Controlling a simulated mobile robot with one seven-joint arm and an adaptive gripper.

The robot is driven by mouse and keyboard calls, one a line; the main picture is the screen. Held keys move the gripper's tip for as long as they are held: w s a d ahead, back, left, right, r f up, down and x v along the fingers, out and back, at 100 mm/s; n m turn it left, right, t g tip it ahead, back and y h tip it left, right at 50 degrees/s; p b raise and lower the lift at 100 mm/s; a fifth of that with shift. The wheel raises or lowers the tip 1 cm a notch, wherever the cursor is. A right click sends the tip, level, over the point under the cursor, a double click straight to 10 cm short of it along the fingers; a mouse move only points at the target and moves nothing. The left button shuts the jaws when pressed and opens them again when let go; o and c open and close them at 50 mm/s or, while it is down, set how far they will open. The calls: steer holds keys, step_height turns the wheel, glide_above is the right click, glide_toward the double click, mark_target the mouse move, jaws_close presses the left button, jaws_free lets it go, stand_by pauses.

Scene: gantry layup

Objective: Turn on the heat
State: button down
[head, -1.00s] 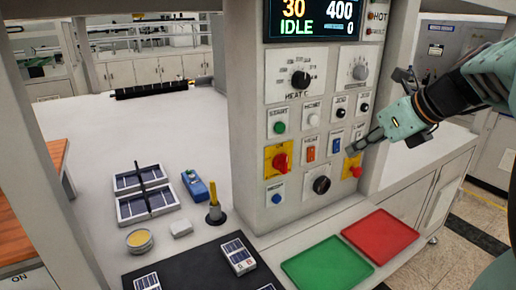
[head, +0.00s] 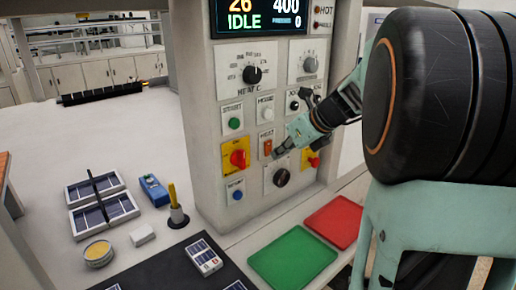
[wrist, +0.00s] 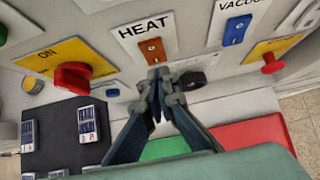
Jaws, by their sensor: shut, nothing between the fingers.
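The heat switch (head: 266,144) is an orange rocker under a HEAT label on the control panel; in the wrist view the orange switch (wrist: 153,50) sits just beyond my fingertips. My gripper (head: 280,153) is shut and empty, close to the panel at the lower right of the switch. In the wrist view my gripper (wrist: 157,76) has its fingertips together just below the switch; I cannot tell whether they touch it. The display (head: 259,20) above reads 26, 400 and IDLE. The HEAT C dial (head: 252,75) is above the switch.
A red knob (head: 238,158) on a yellow plate is left of the switch, and a black knob (head: 281,177) is below. A blue vacuum switch (wrist: 235,30) is to the right. Green (head: 292,257) and red (head: 336,220) trays lie in front.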

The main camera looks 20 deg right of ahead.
steer(key=shift+w+a, duration=0.2)
steer(key=shift+w, duration=0.25)
steer(key=shift+w+a+f+p, duration=0.1)
steer(key=shift+w+p, duration=0.15)
steer(key=shift+p, duration=0.15)
